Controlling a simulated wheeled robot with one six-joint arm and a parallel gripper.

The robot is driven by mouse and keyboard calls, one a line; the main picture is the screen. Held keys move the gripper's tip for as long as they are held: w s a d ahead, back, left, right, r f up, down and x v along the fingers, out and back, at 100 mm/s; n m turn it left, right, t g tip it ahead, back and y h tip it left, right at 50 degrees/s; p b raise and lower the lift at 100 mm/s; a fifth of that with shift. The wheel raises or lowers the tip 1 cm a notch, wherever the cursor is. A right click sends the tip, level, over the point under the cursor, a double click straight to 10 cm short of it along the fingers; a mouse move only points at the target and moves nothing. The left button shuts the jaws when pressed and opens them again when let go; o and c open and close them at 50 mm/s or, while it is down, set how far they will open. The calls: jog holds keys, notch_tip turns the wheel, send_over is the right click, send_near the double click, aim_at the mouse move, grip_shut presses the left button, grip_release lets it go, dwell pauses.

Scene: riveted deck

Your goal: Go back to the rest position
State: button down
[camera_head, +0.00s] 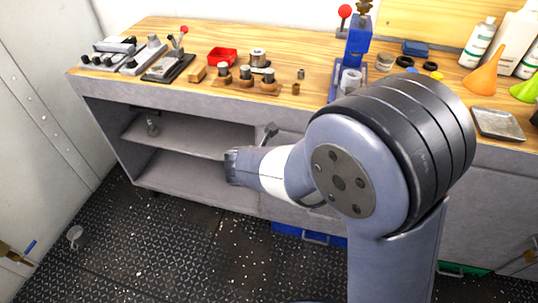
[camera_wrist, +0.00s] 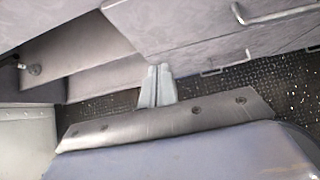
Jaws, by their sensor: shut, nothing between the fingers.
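My gripper (camera_wrist: 159,70) shows in the wrist view, its two pale fingers together with nothing between them. The fingers point toward the front of the grey workbench (camera_head: 225,108) and its open shelves. In the head view my arm is folded at the right of centre, in front of the bench.
The wooden top holds a red tray (camera_head: 222,57), several small weights, a blue press (camera_head: 356,45), an orange funnel (camera_head: 485,72), white bottles (camera_head: 478,42) and a metal tray (camera_head: 497,123). A blue crate (camera_head: 310,236) sits low under the bench. The deck at left is mostly clear.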

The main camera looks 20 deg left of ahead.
jog(key=shift+v, duration=1.1)
jog(key=shift+f, duration=0.1)
